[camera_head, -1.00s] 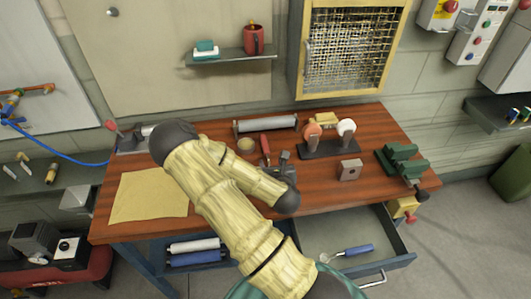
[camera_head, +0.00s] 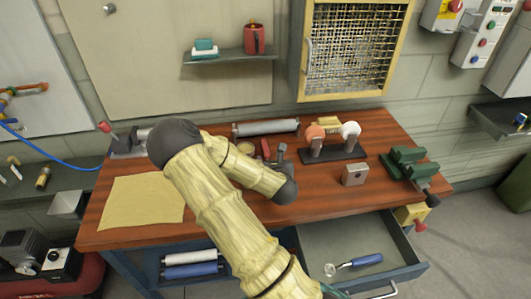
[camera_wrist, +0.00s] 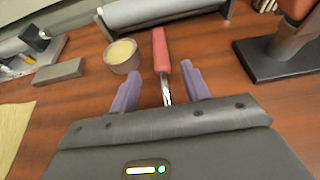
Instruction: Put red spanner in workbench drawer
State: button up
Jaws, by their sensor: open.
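The red spanner (camera_wrist: 161,52) lies on the wooden workbench, its red handle pointing away and its metal end (camera_wrist: 166,92) between my fingers in the wrist view. In the head view a small red part of it (camera_head: 265,149) shows, the rest hidden behind my arm. My gripper (camera_wrist: 160,92) is open, one finger on each side of the metal end, not closed on it. In the head view my gripper (camera_head: 281,153) is low over the bench. The workbench drawer (camera_head: 325,243) is pulled open at the right front and holds a blue-handled tool (camera_head: 362,261).
A round tub (camera_wrist: 122,55) stands left of the spanner. A grey roller (camera_head: 265,127) lies behind it. A stand with orange and white knobs (camera_head: 333,153), a metal block (camera_head: 354,175) and a green vise (camera_head: 408,162) are to the right. A tan cloth (camera_head: 140,210) lies at left.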

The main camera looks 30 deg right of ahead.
aim_at(266, 149)
jog(key=shift+w+f, duration=0.15)
jog(key=shift+w, duration=0.2)
jog(key=shift+d, duration=0.1)
jog(key=shift+r+p+x, duration=0.15)
jog(key=shift+p+x, duration=0.2)
jog(key=shift+x, duration=0.95)
jog(key=shift+r+p+x, duration=0.15)
jog(key=shift+p+x, duration=0.2)
jog(key=shift+x, duration=0.95)
jog(key=shift+w, duration=0.1)
grip_shut()
jog(key=shift+r, duration=0.15)
